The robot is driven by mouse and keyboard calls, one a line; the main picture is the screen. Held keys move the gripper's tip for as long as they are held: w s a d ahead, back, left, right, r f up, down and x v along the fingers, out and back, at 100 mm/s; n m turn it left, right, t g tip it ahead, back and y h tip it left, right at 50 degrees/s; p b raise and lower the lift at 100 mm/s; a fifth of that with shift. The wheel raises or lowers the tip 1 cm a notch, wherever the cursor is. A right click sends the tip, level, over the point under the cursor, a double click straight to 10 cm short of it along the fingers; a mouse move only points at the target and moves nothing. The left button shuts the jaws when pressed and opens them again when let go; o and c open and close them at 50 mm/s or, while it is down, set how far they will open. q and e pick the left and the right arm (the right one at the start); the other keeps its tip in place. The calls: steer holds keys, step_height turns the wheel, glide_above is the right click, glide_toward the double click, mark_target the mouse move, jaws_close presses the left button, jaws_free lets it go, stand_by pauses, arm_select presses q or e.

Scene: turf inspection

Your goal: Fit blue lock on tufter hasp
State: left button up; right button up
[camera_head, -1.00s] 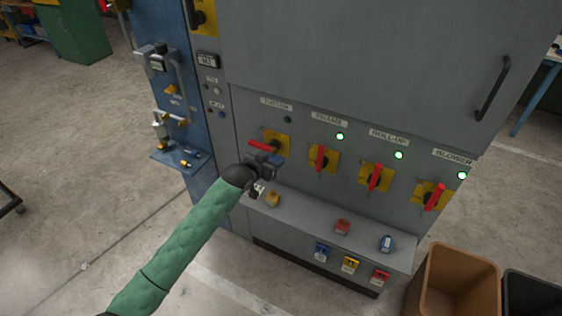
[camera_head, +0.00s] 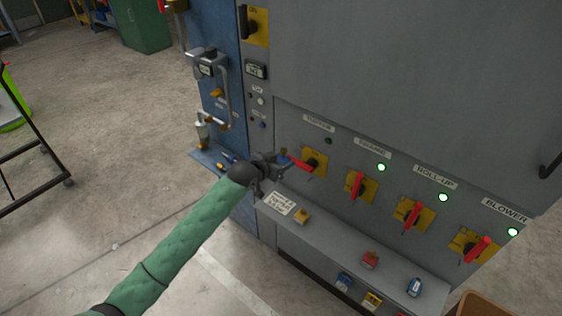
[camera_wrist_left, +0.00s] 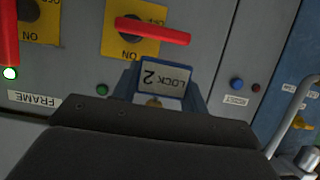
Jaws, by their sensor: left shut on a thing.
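The blue lock (camera_wrist_left: 165,78) has a "LOCK 2" label, upside down in the left wrist view. My left gripper (camera_head: 272,168) is shut on it; a small blue part of the lock (camera_head: 284,157) shows at the fingers in the head view. The tufter switch has a yellow plate (camera_head: 318,157) and a red handle (camera_head: 301,165) turned sideways. It also shows in the left wrist view (camera_wrist_left: 152,30), just above the lock. The gripper is left of the switch in the head view. I cannot tell whether the lock touches the hasp. The lock's shackle is not clear. My right gripper is not in view.
The frame (camera_head: 361,186), roll-up (camera_head: 413,213) and blower (camera_head: 474,245) switches have upright red handles and lit green lamps. A blue panel (camera_head: 215,25) with pipes stands left.

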mark_target(284, 157)
arm_select(q)
steer(key=shift+w+d, duration=0.1)
steer(key=shift+w, duration=0.05)
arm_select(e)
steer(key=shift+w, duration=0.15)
arm_select(q)
steer(key=shift+w+d, duration=0.5)
steer(key=shift+w, duration=0.2)
steer(key=shift+w+d, duration=0.5)
steer(key=shift+w, duration=0.2)
steer(key=shift+w+d, duration=0.65)
steer(key=shift+w, duration=0.2)
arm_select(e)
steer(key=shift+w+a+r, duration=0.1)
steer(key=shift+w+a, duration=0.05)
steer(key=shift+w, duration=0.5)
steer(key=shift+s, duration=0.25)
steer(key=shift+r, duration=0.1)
